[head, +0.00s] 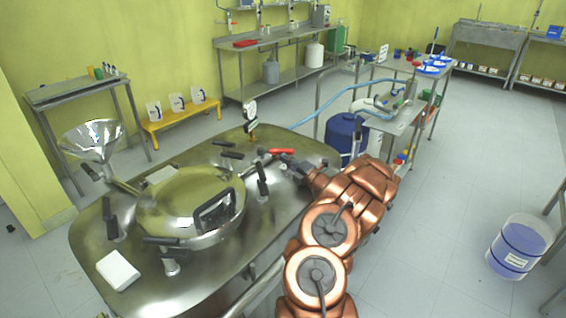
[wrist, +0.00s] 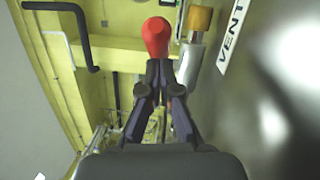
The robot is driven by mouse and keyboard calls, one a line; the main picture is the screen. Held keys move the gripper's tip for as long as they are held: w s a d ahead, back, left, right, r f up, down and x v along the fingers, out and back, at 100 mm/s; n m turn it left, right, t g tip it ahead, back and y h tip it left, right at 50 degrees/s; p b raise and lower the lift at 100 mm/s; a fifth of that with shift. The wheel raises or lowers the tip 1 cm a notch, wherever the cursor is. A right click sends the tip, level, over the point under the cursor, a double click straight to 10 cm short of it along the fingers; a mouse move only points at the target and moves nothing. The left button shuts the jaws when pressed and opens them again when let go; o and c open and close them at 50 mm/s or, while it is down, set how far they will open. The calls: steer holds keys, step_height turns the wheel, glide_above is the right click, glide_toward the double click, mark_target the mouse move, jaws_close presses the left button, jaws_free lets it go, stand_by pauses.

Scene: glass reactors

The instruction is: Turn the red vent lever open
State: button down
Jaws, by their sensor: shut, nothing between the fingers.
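The red vent lever (head: 281,151) sticks out above the steel reactor lid (head: 215,272), near its far right edge. In the wrist view its rounded red end (wrist: 156,36) is just beyond my fingertips. My gripper (wrist: 159,66) is shut and empty, with its tips together at the near edge of the red end. I cannot tell whether they touch it. In the head view my gripper (head: 284,165) is low over the lid, just in front of the lever. A "VENT" label (wrist: 232,36) lies to the right in the wrist view.
A round hatch (head: 175,205) with black-handled clamps around it is left of my gripper. A gauge (head: 250,109) stands behind the lever. A blue drum (head: 345,133) and trolley stand to the right.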

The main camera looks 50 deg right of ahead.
steer(key=shift+s+d, duration=0.1)
steer(key=shift+d, duration=0.05)
steer(key=shift+d, duration=0.1)
steer(key=shift+w+d+b, duration=0.3)
steer(key=shift+d+b, duration=0.1)
steer(key=shift+d, duration=0.15)
